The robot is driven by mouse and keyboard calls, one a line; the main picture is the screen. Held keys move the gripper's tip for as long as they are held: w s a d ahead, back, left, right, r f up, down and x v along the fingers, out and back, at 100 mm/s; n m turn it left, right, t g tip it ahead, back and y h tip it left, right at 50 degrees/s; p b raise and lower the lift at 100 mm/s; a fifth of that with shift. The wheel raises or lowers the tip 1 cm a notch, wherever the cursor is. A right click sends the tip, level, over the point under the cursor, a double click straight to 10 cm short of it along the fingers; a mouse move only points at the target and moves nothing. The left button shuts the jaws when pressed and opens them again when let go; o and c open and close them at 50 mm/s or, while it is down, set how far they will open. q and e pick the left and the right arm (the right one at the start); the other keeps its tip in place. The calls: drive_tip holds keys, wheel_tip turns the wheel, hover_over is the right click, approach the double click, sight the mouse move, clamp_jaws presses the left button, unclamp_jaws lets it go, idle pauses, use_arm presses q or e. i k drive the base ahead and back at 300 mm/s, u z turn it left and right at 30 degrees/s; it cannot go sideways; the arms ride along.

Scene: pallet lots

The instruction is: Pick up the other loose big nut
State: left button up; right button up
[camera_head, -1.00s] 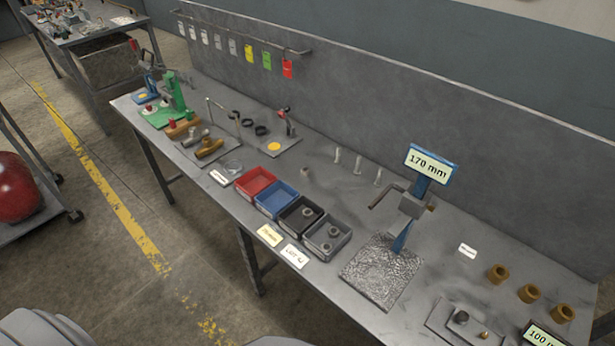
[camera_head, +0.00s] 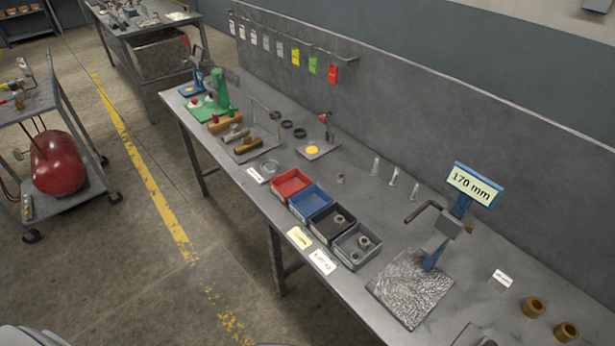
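A small grey piece (camera_head: 340,179), perhaps a loose nut, lies on the bench behind the bins; it is too small to tell for certain. Ring-like nuts lie in the bins: one nut (camera_head: 338,220) in the black bin (camera_head: 318,234) and nuts (camera_head: 363,242) in the grey bin (camera_head: 345,258). Neither of my grippers shows in this view. Only smooth pale parts of my own body show at the bottom left edge.
A red bin (camera_head: 291,184) and a blue bin (camera_head: 310,199) stand beside the black one. Upright bolts (camera_head: 393,176) stand behind. A blue gauge stand reading 170 mm (camera_head: 475,184) rises over a speckled plate (camera_head: 410,287). Brown cylinders (camera_head: 533,306) are at right.

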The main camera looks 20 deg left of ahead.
sight(341, 178)
drive_tip(key=u, duration=1.9)
drive_tip(key=i, duration=3.05)
drive_tip(key=z, duration=4.5)
